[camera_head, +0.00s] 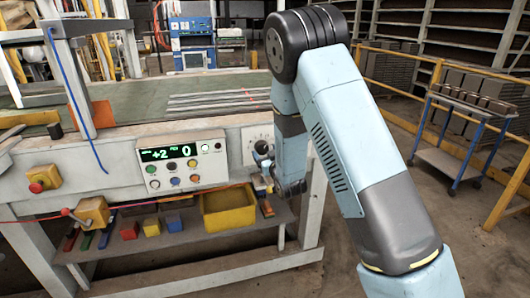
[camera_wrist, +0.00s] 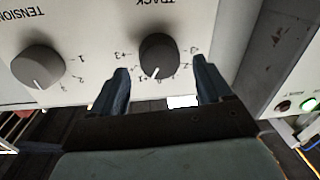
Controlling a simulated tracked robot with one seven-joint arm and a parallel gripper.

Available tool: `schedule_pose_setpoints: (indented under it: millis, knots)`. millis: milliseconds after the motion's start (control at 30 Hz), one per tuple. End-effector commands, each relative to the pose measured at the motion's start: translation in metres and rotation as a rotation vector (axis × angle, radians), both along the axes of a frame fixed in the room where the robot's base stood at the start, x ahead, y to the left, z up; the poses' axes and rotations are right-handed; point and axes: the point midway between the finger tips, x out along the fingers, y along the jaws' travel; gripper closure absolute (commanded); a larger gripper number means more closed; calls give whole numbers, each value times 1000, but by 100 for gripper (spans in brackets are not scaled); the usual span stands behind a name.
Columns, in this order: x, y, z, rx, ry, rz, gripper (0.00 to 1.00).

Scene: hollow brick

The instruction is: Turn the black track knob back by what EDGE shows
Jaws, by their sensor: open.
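The black track knob (camera_wrist: 158,55) sits on a white panel under an upside-down TRACK label in the wrist view. Its white pointer line points down in the picture, near the small scale marks; I cannot tell the exact mark. My gripper (camera_wrist: 161,66) is open, with one dark finger on each side of the knob and a gap on both sides. In the head view my gripper (camera_head: 264,168) is at the panel and partly hides the knob. The lit display (camera_head: 168,154) reads +2 on the left and 0 on the right; its small captions are hard to read.
The tension knob (camera_wrist: 38,67) is left of the track knob in the wrist view. A button panel (camera_wrist: 300,110) is at the right. In the head view, a yellow bin (camera_head: 228,207) and coloured blocks stand on the shelf below. A red mushroom button (camera_head: 37,187) is far left.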

Motion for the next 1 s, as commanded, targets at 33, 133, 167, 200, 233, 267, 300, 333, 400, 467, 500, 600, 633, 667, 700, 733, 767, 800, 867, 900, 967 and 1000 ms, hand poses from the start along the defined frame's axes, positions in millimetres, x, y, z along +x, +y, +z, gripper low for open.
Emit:
schedule_pose_setpoints:
  millis: [33, 133, 167, 200, 233, 267, 300, 333, 400, 467, 500, 600, 633, 667, 700, 733, 767, 800, 867, 900, 967, 1000]
  knots:
    - [5, 2, -1, -1, 1, 0, 22]
    - [13, 5, -1, -1, 1, 0, 22]
    - [14, 5, -1, -1, 1, 0, 22]
    - [16, 6, 0, -1, 1, 0, 22]
    - [17, 6, 0, 0, 1, 0, 22]
    - [18, 7, 0, 0, 1, 0, 22]
    - [18, 7, 0, 0, 1, 0, 22]
    - [19, 7, 0, 0, 1, 0, 22]
    - [19, 7, 0, 0, 1, 0, 22]
    - [19, 7, 0, 0, 1, 0, 22]
    - [19, 7, 0, 0, 1, 0, 22]
    - [18, 7, 0, 0, 1, 0, 27]
    - [18, 7, 0, 0, 1, 0, 30]
    - [18, 7, 0, 0, 1, 0, 33]
    - [18, 7, 0, 0, 1, 0, 37]
    - [18, 7, 0, 0, 1, 0, 40]
    - [18, 7, 0, 0, 1, 0, 43]
    - [18, 7, 0, 0, 1, 0, 46]
    - [18, 7, 0, 0, 1, 0, 52]
    - [18, 7, 0, 0, 1, 0, 56]
    - [18, 7, 0, 0, 1, 0, 62]
    - [18, 7, 0, 0, 1, 0, 66]
